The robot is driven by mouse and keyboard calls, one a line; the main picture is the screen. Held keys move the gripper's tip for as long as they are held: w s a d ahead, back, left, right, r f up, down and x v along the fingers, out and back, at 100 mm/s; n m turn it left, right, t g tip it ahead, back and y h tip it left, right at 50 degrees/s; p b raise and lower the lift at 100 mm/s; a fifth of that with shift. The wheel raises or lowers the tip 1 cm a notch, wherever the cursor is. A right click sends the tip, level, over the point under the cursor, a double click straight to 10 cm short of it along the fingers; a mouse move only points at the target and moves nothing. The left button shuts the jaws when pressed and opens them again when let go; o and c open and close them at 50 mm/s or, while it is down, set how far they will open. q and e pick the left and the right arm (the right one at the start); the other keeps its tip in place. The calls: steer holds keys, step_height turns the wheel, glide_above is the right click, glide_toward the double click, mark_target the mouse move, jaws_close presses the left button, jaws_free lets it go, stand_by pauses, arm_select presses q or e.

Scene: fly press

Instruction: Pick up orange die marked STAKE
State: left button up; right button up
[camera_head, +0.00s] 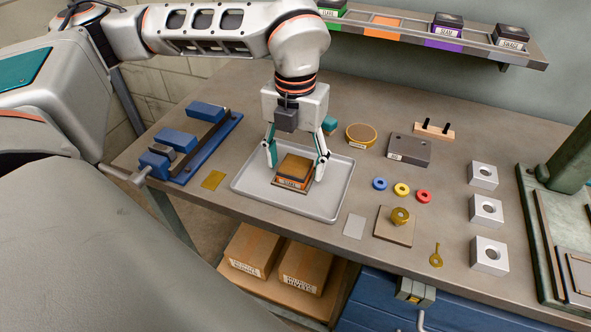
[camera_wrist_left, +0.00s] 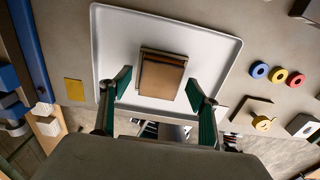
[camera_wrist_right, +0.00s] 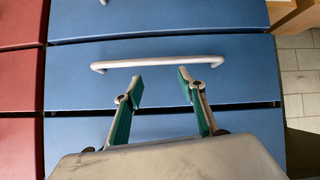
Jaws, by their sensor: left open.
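The die (camera_head: 294,172) has a brown-orange top block and a darker base with a pale label on its front; the lettering is too small to read surely. It lies in the light grey tray (camera_head: 240,185) on the bench. My left gripper (camera_head: 294,166) points down over it, open, with one finger on each side of the die. In the left wrist view the die (camera_wrist_left: 161,74) sits between the open teal-padded fingers, with a gap on both sides. My right gripper (camera_wrist_right: 161,86) is open and empty in front of a blue drawer's handle (camera_wrist_right: 157,63).
The shelf (camera_head: 405,33) holds other dies and an orange slot (camera_head: 384,21) that is empty. A blue fixture (camera_head: 195,140) stands left of the tray. Coloured rings (camera_head: 401,189), a brass-knobbed plate (camera_head: 394,227) and metal blocks (camera_head: 486,210) lie to the right. The press (camera_head: 565,170) stands far right.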

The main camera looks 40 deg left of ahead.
arm_select(q)
steer(key=c, duration=1.7)
steer(key=shift+r, duration=0.1)
jaws_close()
